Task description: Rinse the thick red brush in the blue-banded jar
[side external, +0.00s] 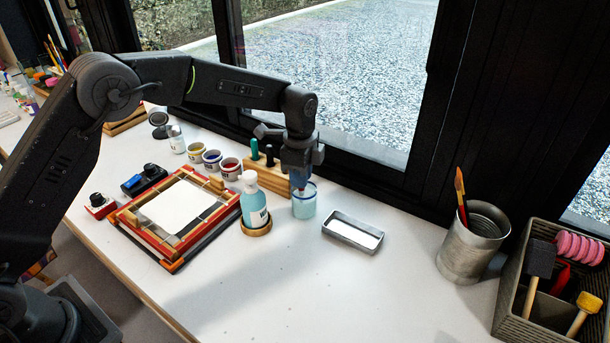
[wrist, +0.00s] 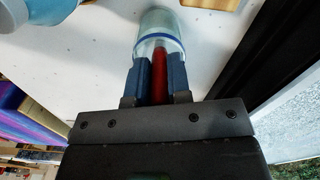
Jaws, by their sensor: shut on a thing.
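The blue-banded jar (side external: 304,207) stands upright on the white table, right of the soap-like bottle. It is pale, clear and bluish, and its blue band shows in the wrist view (wrist: 160,44). My gripper (side external: 299,175) is directly above the jar, pointing down. In the wrist view my gripper (wrist: 159,82) is shut on the thick red brush (wrist: 159,72), whose red handle stands between the two blue fingers. The brush reaches down toward the jar's mouth. Its bristle end is hard to make out, and I cannot tell how deep it sits.
A blue bottle (side external: 254,200) stands on a round wooden coaster close left of the jar. A wooden brush stand (side external: 268,178) is close behind. A grey tray (side external: 352,232) lies to the right, then a metal can (side external: 470,247). The front table is clear.

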